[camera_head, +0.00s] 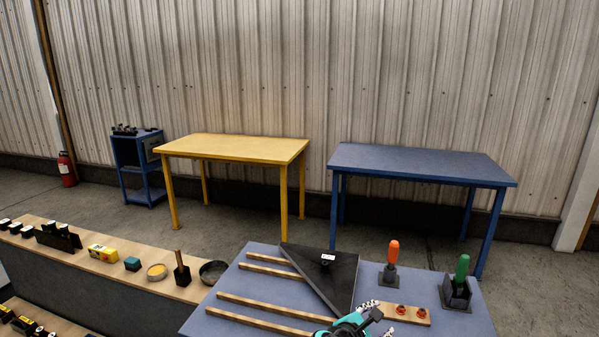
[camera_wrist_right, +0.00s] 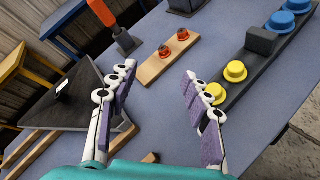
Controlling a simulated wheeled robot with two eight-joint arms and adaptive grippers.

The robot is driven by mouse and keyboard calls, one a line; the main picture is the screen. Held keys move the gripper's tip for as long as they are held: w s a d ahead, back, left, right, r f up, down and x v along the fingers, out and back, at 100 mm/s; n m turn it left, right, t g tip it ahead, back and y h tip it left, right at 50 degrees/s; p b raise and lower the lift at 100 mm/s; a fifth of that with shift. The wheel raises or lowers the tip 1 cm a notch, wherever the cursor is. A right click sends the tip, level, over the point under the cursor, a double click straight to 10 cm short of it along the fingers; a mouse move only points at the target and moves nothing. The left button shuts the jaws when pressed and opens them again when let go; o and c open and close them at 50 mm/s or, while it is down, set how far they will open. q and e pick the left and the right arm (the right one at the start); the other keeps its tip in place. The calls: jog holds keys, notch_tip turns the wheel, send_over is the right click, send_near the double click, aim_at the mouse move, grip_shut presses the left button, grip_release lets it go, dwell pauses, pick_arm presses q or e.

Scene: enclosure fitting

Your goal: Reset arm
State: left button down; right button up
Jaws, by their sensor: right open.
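My right gripper (camera_head: 372,318) is at the bottom of the head view, over the near part of the blue worktable (camera_head: 235,290). In the right wrist view, my right gripper (camera_wrist_right: 160,72) has its two purple-padded fingers spread apart with nothing between them. A wooden block with two red-orange knobs (camera_head: 413,314) lies beside the fingers; it also shows beyond the fingertips in the right wrist view (camera_wrist_right: 155,70). A black panel with a white label (camera_head: 335,275) lies to the left of the gripper, partly hidden by a finger in the wrist view. My left gripper is in neither view.
Wooden strips (camera_head: 262,312) lie on the worktable. An orange-handled tool (camera_head: 393,255) and a green-handled tool (camera_head: 461,270) stand upright behind. A dark bar with yellow and blue knobs (camera_wrist_right: 262,75) is right of the fingers. A wooden shelf (camera_head: 100,268) holds small items.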

jog(key=s+m, duration=0.1)
jog(key=s+d+m+y, duration=0.1)
jog(key=s+m, duration=0.1)
jog(key=s+d+m+g+y, duration=0.1)
jog(key=s, duration=0.1)
jog(key=shift+s+d+f, duration=0.2)
jog(key=shift+f, duration=0.1)
jog(key=s+m, duration=0.2)
jog(key=s+m+y, duration=0.1)
jog(key=s, duration=0.1)
jog(key=s+f+m+g+y, duration=0.1)
jog(key=s+m, duration=0.1)
jog(key=shift+s+d+f+m, duration=0.1)
jog(key=shift+s+m, duration=0.1)
jog(key=shift+m, duration=0.1)
jog(key=s+a+f+m+y, duration=0.2)
jog(key=s+a+m+y, duration=0.2)
jog(key=s+m, duration=0.6)
jog(key=shift+s+a+y, duration=0.15)
jog(key=shift+y, duration=0.45)
